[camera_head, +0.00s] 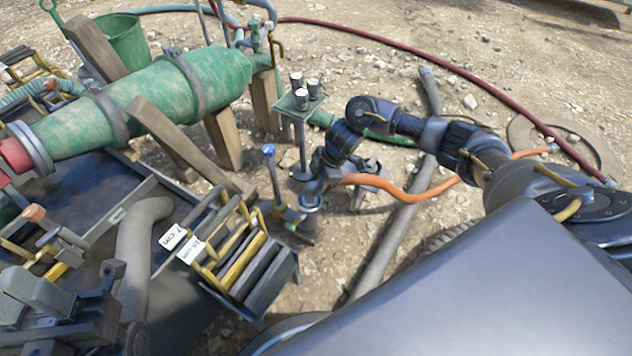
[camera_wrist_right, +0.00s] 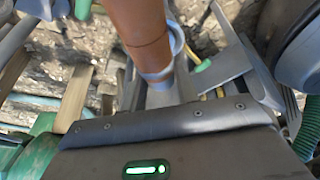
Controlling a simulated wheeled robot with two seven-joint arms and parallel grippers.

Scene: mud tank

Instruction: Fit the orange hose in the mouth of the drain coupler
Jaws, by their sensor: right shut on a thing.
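The orange hose (camera_head: 410,197) runs from the right side of the ground to my right gripper (camera_head: 322,180). My right gripper is shut on the hose near its end, over the drain coupler (camera_head: 310,198). The coupler is a small grey metal fitting on a stand beside a blue-handled valve (camera_head: 268,151). In the right wrist view the hose (camera_wrist_right: 143,35) points down, and its lower end meets a pale grey ring (camera_wrist_right: 158,76). I cannot tell how deep the hose sits in it.
A green tank (camera_head: 165,95) lies at the upper left on wooden props. A small stand (camera_head: 300,102) with several cans is behind my gripper. A rack of yellow-handled tools (camera_head: 240,262) is at the front. A grey pipe (camera_head: 390,240) crosses the gravel, which is open at the upper right.

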